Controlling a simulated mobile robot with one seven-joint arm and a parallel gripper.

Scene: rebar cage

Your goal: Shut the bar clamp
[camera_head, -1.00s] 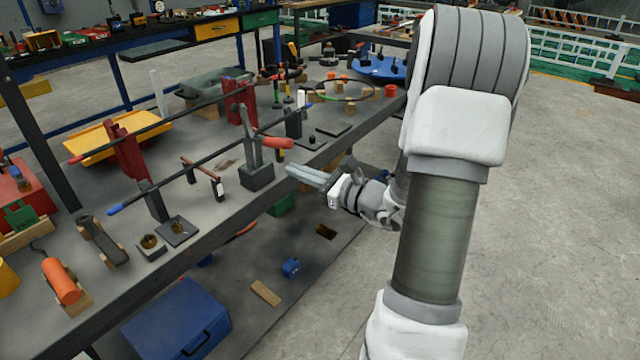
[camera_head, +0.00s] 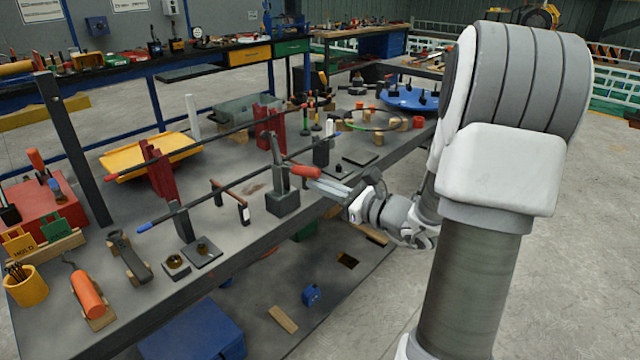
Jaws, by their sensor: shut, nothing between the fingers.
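A bar clamp stands on the grey workbench (camera_head: 240,255). Its long dark bar (camera_head: 236,184) has a blue tip at the left end. A dark jaw (camera_head: 182,222) stands near that end, and a grey upright (camera_head: 279,152) on a dark block (camera_head: 283,202) stands near the right end. A red handle (camera_head: 305,172) sticks out to the right from the upright. My gripper (camera_head: 312,184) is shut and empty, its fingertips just below the red handle and pointing left. I cannot tell whether they touch it.
A second bar with dark red jaws (camera_head: 161,172) lies behind, near a yellow tray (camera_head: 130,160). A small dark stand (camera_head: 243,212) is between the clamp's ends. An orange cylinder (camera_head: 88,294) and yellow cup (camera_head: 27,288) are front left. Open floor is at right.

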